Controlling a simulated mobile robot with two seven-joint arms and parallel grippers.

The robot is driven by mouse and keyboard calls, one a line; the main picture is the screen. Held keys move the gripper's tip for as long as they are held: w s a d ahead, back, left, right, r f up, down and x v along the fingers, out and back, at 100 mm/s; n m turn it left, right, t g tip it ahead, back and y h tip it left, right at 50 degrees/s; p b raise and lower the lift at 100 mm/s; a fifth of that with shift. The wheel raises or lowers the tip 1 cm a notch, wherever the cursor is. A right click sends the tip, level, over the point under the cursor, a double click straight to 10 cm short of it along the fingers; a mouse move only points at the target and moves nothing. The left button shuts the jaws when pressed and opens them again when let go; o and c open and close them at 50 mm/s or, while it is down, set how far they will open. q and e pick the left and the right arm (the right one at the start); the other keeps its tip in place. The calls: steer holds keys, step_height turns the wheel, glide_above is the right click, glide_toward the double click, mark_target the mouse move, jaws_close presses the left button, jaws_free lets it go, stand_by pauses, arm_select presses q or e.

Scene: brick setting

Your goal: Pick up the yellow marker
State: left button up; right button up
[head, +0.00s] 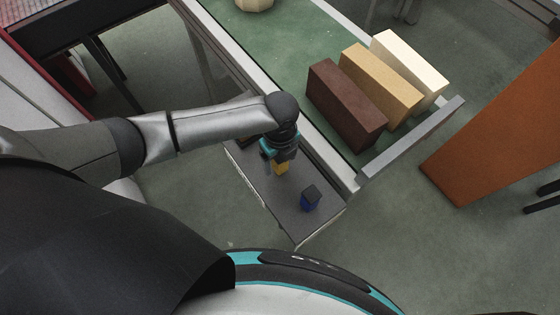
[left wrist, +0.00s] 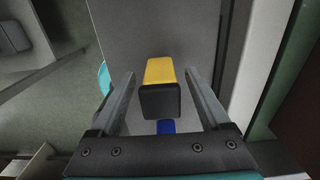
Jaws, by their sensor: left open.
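The yellow marker (left wrist: 161,72) is a short yellow block with a black end (left wrist: 160,101) facing the left wrist camera. In the head view the yellow marker (head: 281,168) shows just below my left gripper (head: 279,158), partly hidden by it. My left gripper (left wrist: 160,95) is open, with one finger on each side of the marker. Gaps show between the marker and both fingers. A blue marker (head: 310,202) with a dark top stands on the same grey surface (head: 258,182). A bit of the blue marker (left wrist: 165,127) also shows behind the yellow one. My right gripper is not in view.
A green-topped conveyor or table (head: 290,70) with a pale metal edge runs beside the grey surface. It carries a brown block (head: 345,108), a tan block (head: 380,85) and a cream block (head: 408,65). An orange panel (head: 490,130) stands at the right.

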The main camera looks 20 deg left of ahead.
arm_select(q)
steer(key=shift+c, duration=0.2)
jaws_close()
stand_by(0.3)
steer(key=shift+r, duration=0.2)
step_height(320, 180, up, 20)
steer(key=p, duration=0.3)
steer(key=shift+f, duration=0.15)
